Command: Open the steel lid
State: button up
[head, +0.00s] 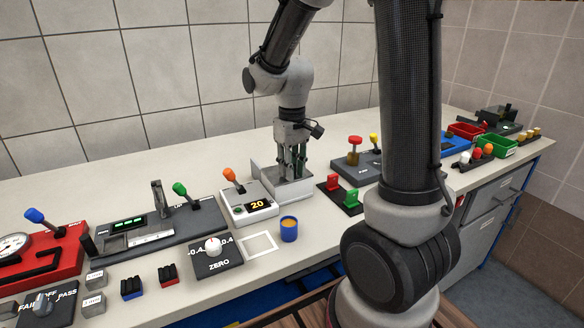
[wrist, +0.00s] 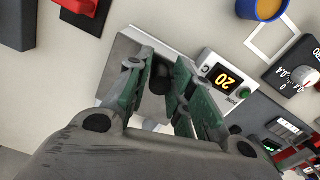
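A grey steel box (head: 290,195) stands on the bench behind the blue-rimmed cup, beside a white unit with a display reading 20. My gripper (head: 293,172) points down over the box, its fingertips low at its top. In the wrist view the box's grey top (wrist: 128,52) lies beyond my gripper (wrist: 165,82). The two green-sided fingers stand apart, with a dark patch between them. The fingers hide much of the lid, and I cannot tell whether they touch it.
The display unit (head: 248,204) with an orange-knobbed lever is close on the left. The cup (head: 289,230) stands in front. Red and green blocks (head: 340,191) are on the right. A tiled wall (head: 190,75) is behind the bench.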

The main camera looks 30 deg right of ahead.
grip_shut()
jog(key=w, duration=0.9)
jog(key=o, duration=0.6)
grip_release()
jog(key=shift+r, duration=0.1)
notch_tip(320, 180, up, 12)
jog(key=shift+f, duration=0.1)
